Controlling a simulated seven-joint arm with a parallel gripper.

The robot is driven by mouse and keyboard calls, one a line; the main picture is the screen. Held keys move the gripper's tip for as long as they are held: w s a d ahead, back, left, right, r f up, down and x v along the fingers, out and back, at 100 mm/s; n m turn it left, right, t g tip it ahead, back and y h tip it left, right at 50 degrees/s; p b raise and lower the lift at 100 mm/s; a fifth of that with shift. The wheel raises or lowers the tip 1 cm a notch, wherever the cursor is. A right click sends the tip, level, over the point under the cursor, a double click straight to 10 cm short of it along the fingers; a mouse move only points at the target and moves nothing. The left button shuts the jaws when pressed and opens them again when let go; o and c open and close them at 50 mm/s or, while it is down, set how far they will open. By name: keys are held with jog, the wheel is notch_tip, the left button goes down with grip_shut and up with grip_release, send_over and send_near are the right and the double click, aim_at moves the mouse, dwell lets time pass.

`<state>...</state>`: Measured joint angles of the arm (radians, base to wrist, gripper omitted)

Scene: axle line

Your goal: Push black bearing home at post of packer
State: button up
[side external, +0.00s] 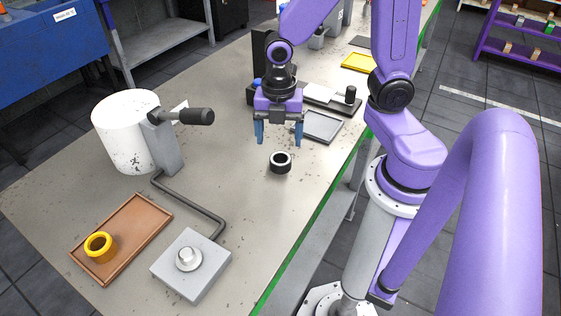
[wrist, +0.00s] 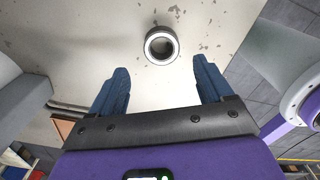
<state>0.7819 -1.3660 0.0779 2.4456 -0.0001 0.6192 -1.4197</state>
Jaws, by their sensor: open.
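The black bearing (side external: 280,169), a short ring with a pale rim, lies flat on the bench near its middle. It also shows in the wrist view (wrist: 174,39), ahead of the fingers and between their lines. My gripper (side external: 278,138) is open and empty, with its blue fingers pointing down behind and above the bearing, apart from it. Its fingers also show in the wrist view (wrist: 160,76). A grey block with a short silver post (side external: 188,257) stands at the bench's front; nothing sits on the post. I cannot tell for sure which fixture is the packer.
A brown tray (side external: 151,212) holds a yellow ring (side external: 90,245). A bent dark rod (side external: 191,204) runs from the block to a grey stand with a black handle (side external: 190,116), beside a white drum (side external: 118,128). A grey tray (side external: 324,126) lies behind my gripper.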

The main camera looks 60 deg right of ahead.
aim_at(280, 155)
jog(key=shift+s+d+f, duration=0.1)
jog(key=shift+f, duration=3.55)
jog(key=c, duration=1.3)
jog(key=shift+c, duration=0.2)
jog(key=shift+r, duration=0.2)
